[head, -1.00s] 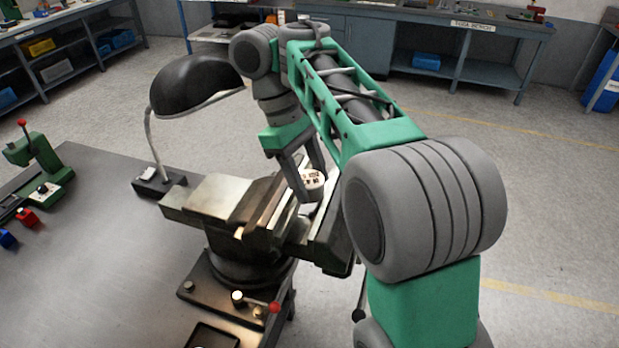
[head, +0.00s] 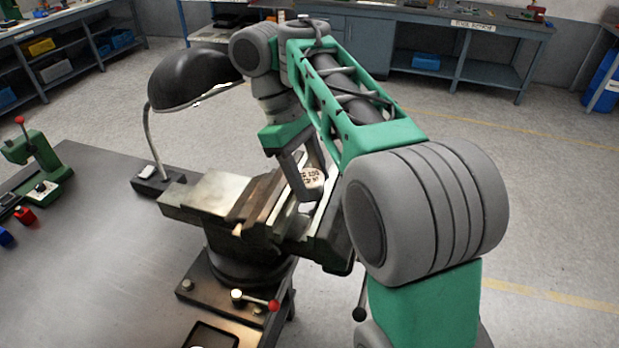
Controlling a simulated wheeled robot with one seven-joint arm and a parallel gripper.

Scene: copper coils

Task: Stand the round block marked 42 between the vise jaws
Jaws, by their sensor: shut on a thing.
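A round block (head: 312,178) with dark markings on its pale top is held at my gripper (head: 305,187), over the vise (head: 225,196). The markings are too small to read. My gripper points down and is shut on the block. The block sits above or in the gap between the vise jaws; the arm and fingers hide part of it, and I cannot tell whether it touches a jaw or the vise bed. The vise stands on a dark base at the right edge of the bench.
A black lamp (head: 190,80) arches over the bench (head: 95,250) just left of my arm. A vise handle with a red knob (head: 273,305) sticks out in front. A green press (head: 38,160) and small red and blue pieces stand at the far left. The bench middle is clear.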

